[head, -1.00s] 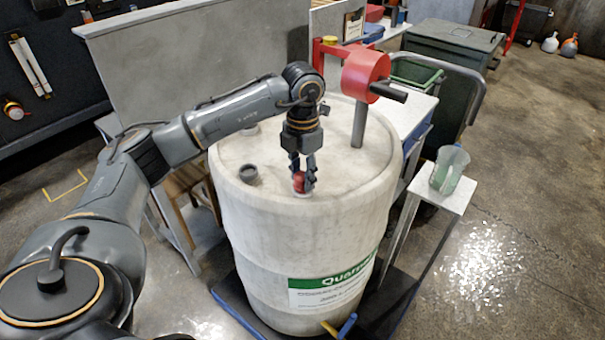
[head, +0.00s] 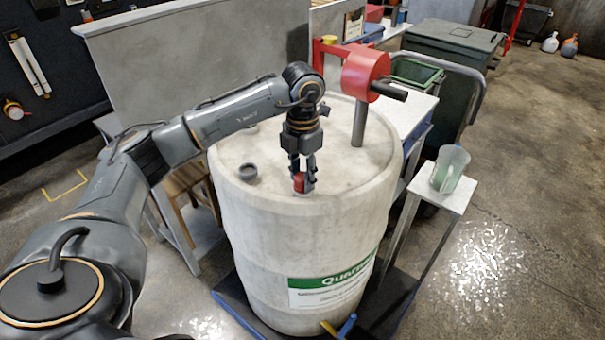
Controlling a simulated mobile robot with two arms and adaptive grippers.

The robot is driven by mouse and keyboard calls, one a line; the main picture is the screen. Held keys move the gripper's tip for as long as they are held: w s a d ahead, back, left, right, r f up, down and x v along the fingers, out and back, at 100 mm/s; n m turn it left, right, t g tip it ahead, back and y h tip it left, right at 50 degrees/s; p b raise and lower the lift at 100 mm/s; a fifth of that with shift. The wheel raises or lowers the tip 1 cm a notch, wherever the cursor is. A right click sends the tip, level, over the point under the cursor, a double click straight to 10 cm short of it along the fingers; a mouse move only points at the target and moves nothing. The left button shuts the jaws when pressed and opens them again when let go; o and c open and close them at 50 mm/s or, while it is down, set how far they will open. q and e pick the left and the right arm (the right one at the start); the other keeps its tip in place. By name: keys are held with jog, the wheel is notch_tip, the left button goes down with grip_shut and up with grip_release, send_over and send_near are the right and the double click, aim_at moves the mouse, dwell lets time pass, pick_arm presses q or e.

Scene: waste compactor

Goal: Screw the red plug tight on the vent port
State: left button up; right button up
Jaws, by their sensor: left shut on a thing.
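The red plug (head: 299,182) is at the front of the top of a large white drum (head: 240,220). My left gripper (head: 304,184) points down from above and is shut on the plug, with its dark fingers on either side. The vent port beneath the plug is mostly hidden, so I cannot tell how deep the plug sits. My right gripper is not in view.
A grey cap or port (head: 248,172) stands on the drum top to the left. A red crank pump (head: 366,72) rises from the drum's back right. A clear jug (head: 449,168) stands on a small stand (head: 456,196) at right. The floor at right is clear.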

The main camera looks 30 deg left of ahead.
pick_arm(q)
jog(key=c, duration=0.4)
jog(key=m+b, duration=0.1)
jog(key=m, duration=0.2)
jog(key=shift+f, duration=0.1)
jog(key=shift+m, duration=1.1)
jog(key=m+b, duration=0.1)
jog(key=m, duration=0.2)
jog(key=shift+m, duration=1.1)
jog(key=shift+b, duration=0.3)
jog(key=m+b, duration=0.1)
jog(key=m, duration=0.2)
jog(key=shift+m, duration=1)
